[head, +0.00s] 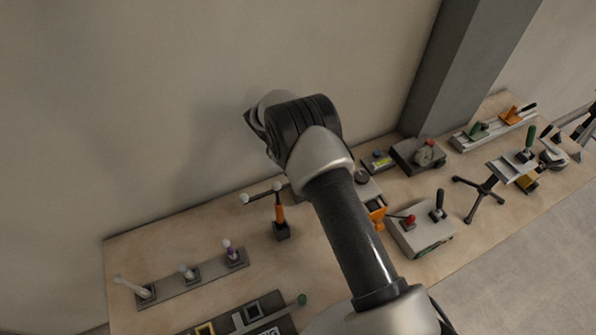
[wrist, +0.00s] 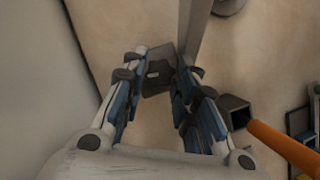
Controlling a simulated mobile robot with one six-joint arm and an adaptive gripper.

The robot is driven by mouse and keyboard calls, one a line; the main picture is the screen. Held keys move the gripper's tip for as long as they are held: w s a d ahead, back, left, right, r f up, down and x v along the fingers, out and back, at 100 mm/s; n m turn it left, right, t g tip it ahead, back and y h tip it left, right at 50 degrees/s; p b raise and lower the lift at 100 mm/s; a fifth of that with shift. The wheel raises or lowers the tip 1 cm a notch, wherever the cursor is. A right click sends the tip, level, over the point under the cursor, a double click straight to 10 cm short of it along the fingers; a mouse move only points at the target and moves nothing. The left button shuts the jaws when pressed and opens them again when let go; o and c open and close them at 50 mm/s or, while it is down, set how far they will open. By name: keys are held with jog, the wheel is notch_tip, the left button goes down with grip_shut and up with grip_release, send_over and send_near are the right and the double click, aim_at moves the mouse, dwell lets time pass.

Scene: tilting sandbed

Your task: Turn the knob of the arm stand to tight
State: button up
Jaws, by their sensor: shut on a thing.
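My gripper (wrist: 159,78) is pointed down at the table in the wrist view. Its two blue-padded fingers stand on either side of a dark grey, notched block-like part, which I take to be the knob (wrist: 158,72) of the arm stand. The fingers are shut on it, though the contact is partly hidden by the fingertips. A grey metal bar (wrist: 194,32) runs upward from beside the right fingertip; I cannot tell how it joins the knob. In the head view my own arm hides the gripper and the knob, so the knob's turn cannot be read.
An orange post (wrist: 285,145) rises from a dark square base close to the right finger. In the head view this orange post (head: 280,212) carries white balls. A strip with ball-topped levers (head: 190,280) lies left. A grey box with levers (head: 420,235) stands right. The wall is close behind.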

jog(key=shift+w+f+m+g+b, duration=0.15)
jog(key=shift+f+m+g+b, duration=0.15)
jog(key=shift+m+b, duration=0.9)
jog(key=shift+r+m+g+b, duration=0.25)
jog(key=shift+m+g+b, duration=0.05)
jog(key=shift+b, duration=0.45)
jog(key=o, duration=1)
jog(key=shift+r, duration=0.1)
notch_tip(320, 180, up, 10)
